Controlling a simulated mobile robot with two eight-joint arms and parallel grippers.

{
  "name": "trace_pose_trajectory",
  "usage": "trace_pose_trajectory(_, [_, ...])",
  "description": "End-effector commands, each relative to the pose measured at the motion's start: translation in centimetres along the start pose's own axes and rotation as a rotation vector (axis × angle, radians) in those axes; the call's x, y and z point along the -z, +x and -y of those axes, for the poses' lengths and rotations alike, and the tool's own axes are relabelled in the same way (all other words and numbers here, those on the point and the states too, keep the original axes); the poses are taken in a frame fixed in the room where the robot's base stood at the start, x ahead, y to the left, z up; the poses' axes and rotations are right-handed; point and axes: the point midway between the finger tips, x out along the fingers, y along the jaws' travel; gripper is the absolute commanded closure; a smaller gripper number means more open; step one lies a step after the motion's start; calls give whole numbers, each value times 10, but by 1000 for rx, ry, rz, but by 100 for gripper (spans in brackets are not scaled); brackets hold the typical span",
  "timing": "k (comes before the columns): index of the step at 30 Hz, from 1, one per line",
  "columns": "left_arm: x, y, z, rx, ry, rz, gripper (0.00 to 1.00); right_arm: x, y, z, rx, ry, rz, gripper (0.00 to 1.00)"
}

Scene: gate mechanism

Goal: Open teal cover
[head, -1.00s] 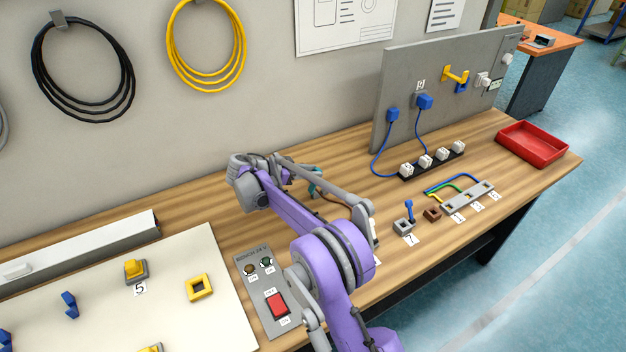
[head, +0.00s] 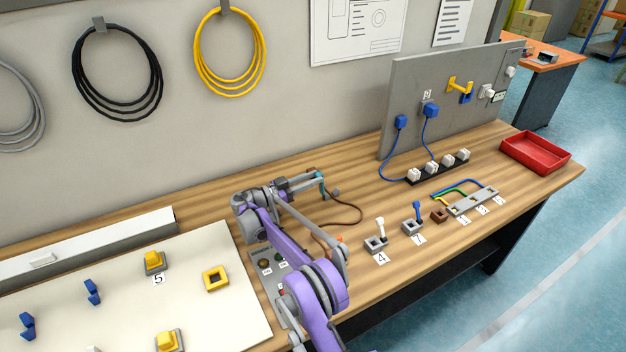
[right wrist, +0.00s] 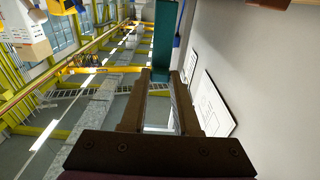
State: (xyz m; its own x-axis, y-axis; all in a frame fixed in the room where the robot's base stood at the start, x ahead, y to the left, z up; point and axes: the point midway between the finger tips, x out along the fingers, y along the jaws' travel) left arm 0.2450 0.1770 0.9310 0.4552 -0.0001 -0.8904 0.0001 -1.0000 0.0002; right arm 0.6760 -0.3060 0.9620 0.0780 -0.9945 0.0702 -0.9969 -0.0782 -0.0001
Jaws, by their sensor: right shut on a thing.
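The teal cover (head: 320,181) shows as a small teal piece at the tips of my right gripper (head: 317,182), over the back middle of the wooden bench. In the right wrist view the teal piece (right wrist: 165,38) rises as an upright bar from between the fingertips (right wrist: 160,78). My right gripper is shut on it. Whatever the cover sits on is mostly hidden by the gripper and arm. My left gripper is in neither view.
A brown cable (head: 350,220) runs beside the gripper. Switch levers (head: 378,240), a power strip (head: 437,168) and a grey upright panel (head: 440,100) stand to the right. A grey switch panel (head: 268,257) is partly behind my arm.

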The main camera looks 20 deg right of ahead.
Motion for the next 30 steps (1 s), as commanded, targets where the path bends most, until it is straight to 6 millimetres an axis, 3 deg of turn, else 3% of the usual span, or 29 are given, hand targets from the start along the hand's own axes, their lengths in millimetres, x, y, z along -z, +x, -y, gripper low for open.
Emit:
trace_pose_trajectory(11, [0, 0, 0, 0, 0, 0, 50, 0, 1, 0, 0, 0, -6, 100])
trace_pose_trajectory(12, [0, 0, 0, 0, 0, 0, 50, 0, 1, 0, 0, 0, -6, 67])
trace_pose_trajectory(17, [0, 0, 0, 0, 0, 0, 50, 0, 0, 0, 0, 0, -5, 40])
trace_pose_trajectory(26, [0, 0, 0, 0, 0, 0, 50, 1, 0, 0, 0, 0, -4, 40])
trace_pose_trajectory(30, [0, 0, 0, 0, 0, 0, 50, 14, 1, 0, 0, 0, -4, 40])
